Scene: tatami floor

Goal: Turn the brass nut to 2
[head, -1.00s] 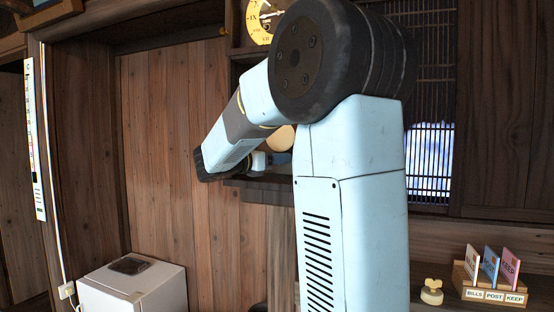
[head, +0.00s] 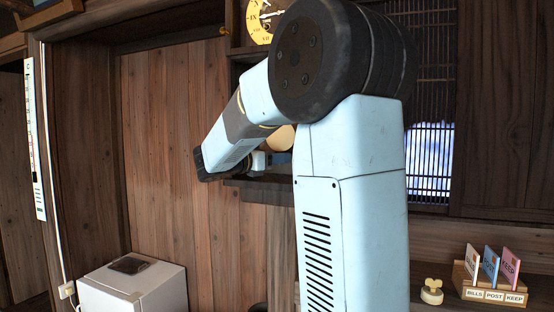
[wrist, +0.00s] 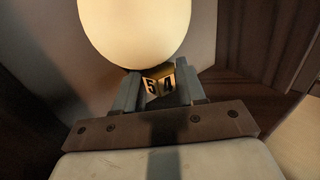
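The brass nut (wrist: 160,85) shows in the wrist view below a glowing round globe, with the numbers 5 and 4 on the two faces towards me. The edge between these faces points at the camera. My gripper (wrist: 160,84) has one finger on each side of the nut. I see no clear gap between the fingers and the nut, so they look shut on it. The nut's other faces, including any 2, are hidden. In the head view my arm hides the nut and my fingertips.
The pale globe (wrist: 135,30) sits close above my fingertips and is partly visible behind my arm in the head view (head: 281,138). A dark shelf (head: 262,190) is nearby. A white box (head: 135,288), a winged knob (head: 431,292) and a letter rack (head: 490,292) stand lower down.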

